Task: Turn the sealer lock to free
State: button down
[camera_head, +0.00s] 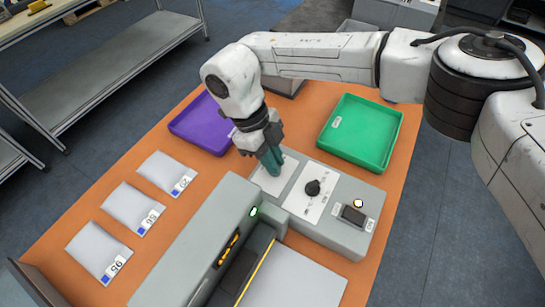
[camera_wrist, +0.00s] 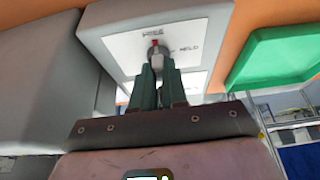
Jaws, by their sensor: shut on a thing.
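The sealer lock (camera_wrist: 157,47) is a small pale knob with a red mark on a white label plate (camera_wrist: 125,48). The plate reads HELD to the knob's right, and smaller lettering above it is hard to read. The red mark points up in the wrist view, towards that upper lettering. My gripper (camera_wrist: 158,75) has its green fingers shut on the knob. In the head view my gripper (camera_head: 271,163) reaches down to the plate (camera_head: 268,183) on the grey control box (camera_head: 340,235), and hides the lock there.
A green tray (camera_head: 358,135) and a purple tray (camera_head: 200,128) stand behind. Several numbered white packets, one marked 56 (camera_head: 130,204), lie left on the orange table.

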jog(key=c, duration=1.2)
grip_release()
jog(key=shift+o, duration=0.2)
jog(key=b+v, duration=0.2)
jog(key=v, duration=0.8)
jog(key=shift+r, duration=0.4)
jog(key=shift+a, duration=0.15)
